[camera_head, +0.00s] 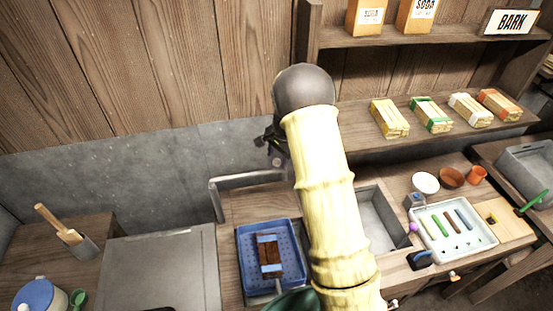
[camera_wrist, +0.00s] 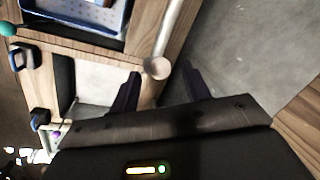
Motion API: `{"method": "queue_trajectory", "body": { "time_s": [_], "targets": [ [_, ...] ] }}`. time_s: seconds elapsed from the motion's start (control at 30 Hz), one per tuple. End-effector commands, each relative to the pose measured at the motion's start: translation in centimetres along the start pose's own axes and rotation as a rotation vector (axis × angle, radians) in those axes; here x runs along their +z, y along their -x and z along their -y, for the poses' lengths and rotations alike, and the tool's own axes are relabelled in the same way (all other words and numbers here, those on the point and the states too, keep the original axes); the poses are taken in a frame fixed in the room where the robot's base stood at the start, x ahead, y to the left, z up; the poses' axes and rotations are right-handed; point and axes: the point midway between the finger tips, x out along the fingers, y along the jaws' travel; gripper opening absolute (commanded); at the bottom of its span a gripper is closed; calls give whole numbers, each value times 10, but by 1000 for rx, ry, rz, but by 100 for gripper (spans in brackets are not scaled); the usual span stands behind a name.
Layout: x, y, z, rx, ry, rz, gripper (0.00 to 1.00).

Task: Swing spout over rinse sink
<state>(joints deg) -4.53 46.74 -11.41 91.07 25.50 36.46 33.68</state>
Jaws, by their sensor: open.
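The spout (camera_head: 245,182) is a grey pipe along the wall behind the blue tray. Its left end bends down, and its right part is hidden behind my arm. In the wrist view the pale spout (camera_wrist: 171,35) runs down from the top to a round end between my fingers. My gripper (camera_wrist: 160,90) is open, with one dark finger on each side of that end; contact cannot be told. In the head view my arm hides most of the gripper. The rinse sink appears to be the grey basin (camera_head: 376,222) right of my arm, also in the wrist view (camera_wrist: 98,75).
A blue tray (camera_head: 243,234) holding a brown mould-like block (camera_head: 268,255) lies left of my arm. A white tray (camera_head: 474,243) with coloured bars stands right of the basin. A shelf (camera_head: 370,150) with wrapped bars is above. The grey wall (camera_wrist: 235,50) is close to my gripper.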

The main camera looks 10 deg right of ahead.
Motion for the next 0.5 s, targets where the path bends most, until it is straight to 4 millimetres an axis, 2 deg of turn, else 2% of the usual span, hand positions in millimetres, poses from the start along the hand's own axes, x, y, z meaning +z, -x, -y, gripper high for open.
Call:
{"method": "queue_trajectory", "body": {
  "time_s": [0.2,0.5],
  "targets": [
    [0,-27,0,1,-1,1,47],
    [0,-37,0,-1,-1,0,47]
  ]
}}
